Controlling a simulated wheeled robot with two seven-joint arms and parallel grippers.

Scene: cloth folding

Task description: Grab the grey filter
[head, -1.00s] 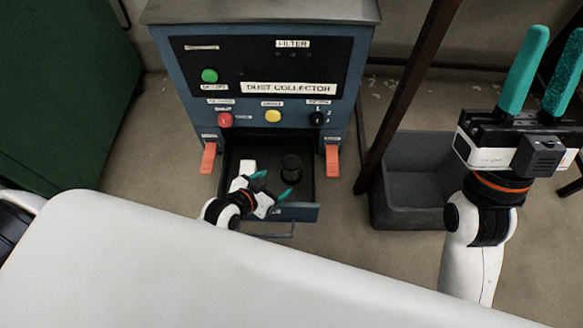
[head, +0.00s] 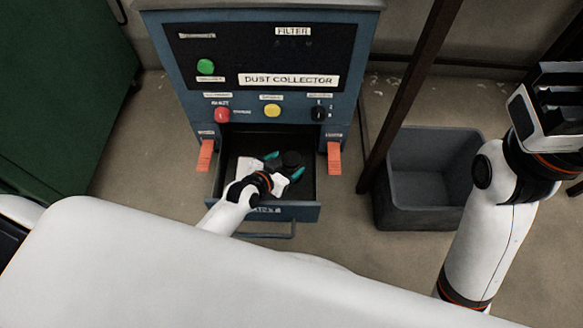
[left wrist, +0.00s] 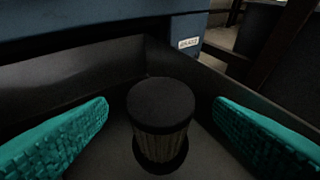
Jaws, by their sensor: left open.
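The filter (left wrist: 160,120) is a short upright cylinder with a dark cap and a pleated grey side. It stands in the open drawer (head: 308,212) of the dust collector; in the head view the filter (head: 291,158) is partly hidden by my gripper. My left gripper (head: 283,165) is inside the drawer, open, with its teal fingers on either side of the filter. In the left wrist view gaps show between the filter and both fingers. My right gripper (head: 560,105) is raised at the right edge; its fingers are not visible.
The dust collector (head: 190,110) has orange clips (head: 335,160) on both sides of the drawer opening. A grey bin (head: 420,205) and a dark post (head: 405,100) stand to the right.

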